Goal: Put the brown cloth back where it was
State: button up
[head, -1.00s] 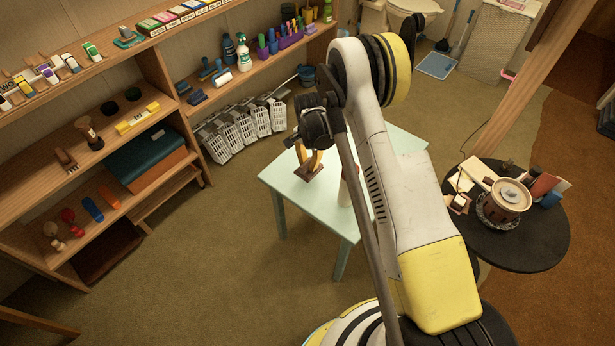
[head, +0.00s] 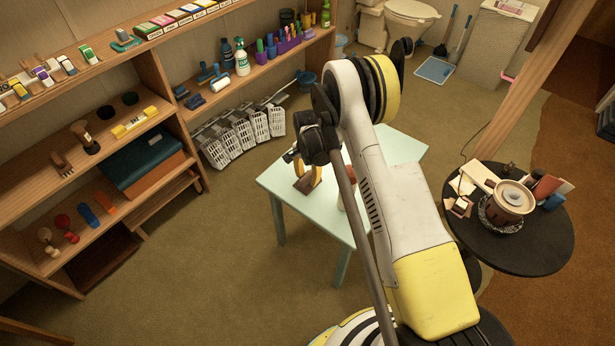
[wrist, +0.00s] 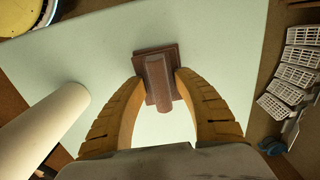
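The brown cloth (head: 303,185) lies on the pale green table, left of its middle. In the wrist view the cloth (wrist: 158,84) is a flat brown square with a raised ridge along its middle. My gripper (head: 307,174) is directly over the cloth, pointing down. In the wrist view its two yellow fingers (wrist: 159,82) stand apart, one on each side of the ridge, with their tips at the cloth's side edges. A gap shows between each tip and the ridge. I cannot tell whether the tips touch the cloth's edges.
A pale cylinder (wrist: 42,128) stands on the table (head: 398,147) close to my gripper. A round black table (head: 540,250) with a pot (head: 510,198) is to the right. Shelves (head: 160,75) line the left wall.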

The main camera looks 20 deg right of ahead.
jog(key=shift+r, duration=0.15)
notch_tip(320, 180, up, 12)
jog(key=p, duration=0.5)
notch_tip(320, 180, up, 12)
jog(key=f+n+t, duration=0.1)
jog(key=n, duration=0.1)
send_over(307, 175)
jog(key=s, duration=0.2)
jog(key=s+r+n+t, duration=0.2)
jog(key=s+r, duration=0.4)
jog(key=r, duration=0.7)
jog(key=s+r+n+t, duration=0.2)
jog(key=s+r+n, duration=0.1)
jog(key=s, duration=0.8)
jog(key=s+r+n+t, duration=0.2)
jog(key=s+r+n, duration=0.1)
jog(key=s, duration=0.8)
jog(key=shift+r+n, duration=0.4)
jog(key=shift+r, duration=0.45)
jog(key=shift+w+d, duration=0.1)
